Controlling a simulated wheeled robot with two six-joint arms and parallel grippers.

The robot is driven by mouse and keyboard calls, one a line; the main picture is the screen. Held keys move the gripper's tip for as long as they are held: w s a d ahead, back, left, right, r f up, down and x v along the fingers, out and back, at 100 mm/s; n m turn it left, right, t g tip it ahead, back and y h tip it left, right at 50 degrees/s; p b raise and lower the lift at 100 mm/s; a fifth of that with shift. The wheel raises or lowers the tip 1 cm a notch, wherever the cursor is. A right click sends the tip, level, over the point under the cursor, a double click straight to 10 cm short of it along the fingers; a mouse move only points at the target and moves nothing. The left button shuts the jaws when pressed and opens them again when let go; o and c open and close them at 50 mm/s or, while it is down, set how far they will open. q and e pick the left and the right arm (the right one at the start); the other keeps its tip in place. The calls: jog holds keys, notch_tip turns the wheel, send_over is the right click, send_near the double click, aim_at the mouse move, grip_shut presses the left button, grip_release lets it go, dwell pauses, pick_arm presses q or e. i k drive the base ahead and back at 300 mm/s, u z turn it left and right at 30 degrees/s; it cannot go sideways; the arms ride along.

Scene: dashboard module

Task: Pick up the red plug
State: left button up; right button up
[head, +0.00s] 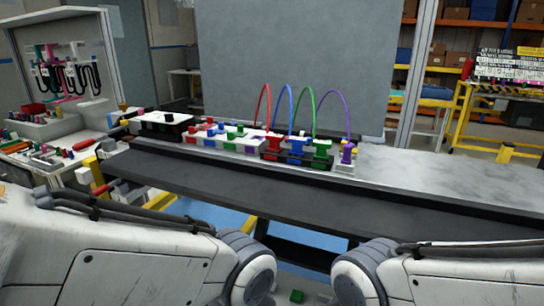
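The red plug (274,141) stands in a row of coloured plugs on the dashboard module, on the table's far side. A thin red cable (264,92) arcs up beside it. To its right stand a blue plug (296,145), a green plug (321,148) and a purple plug (347,153), each with a cable arc of its colour. Both my arms show at the bottom as white links, but neither gripper is in view. Nothing of mine touches the red plug.
White blocks with small coloured parts (238,131) sit left of the plugs. A dark ledge (330,186) runs along the front. A grey panel (300,60) stands behind. The grey tabletop (450,178) at right is clear. A cluttered side bench (50,160) stands at left.

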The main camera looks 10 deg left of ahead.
aim_at(274, 139)
jog(key=k, duration=0.95)
jog(key=u, duration=0.6)
jog(key=i, duration=1.35)
jog(key=z, duration=0.5)
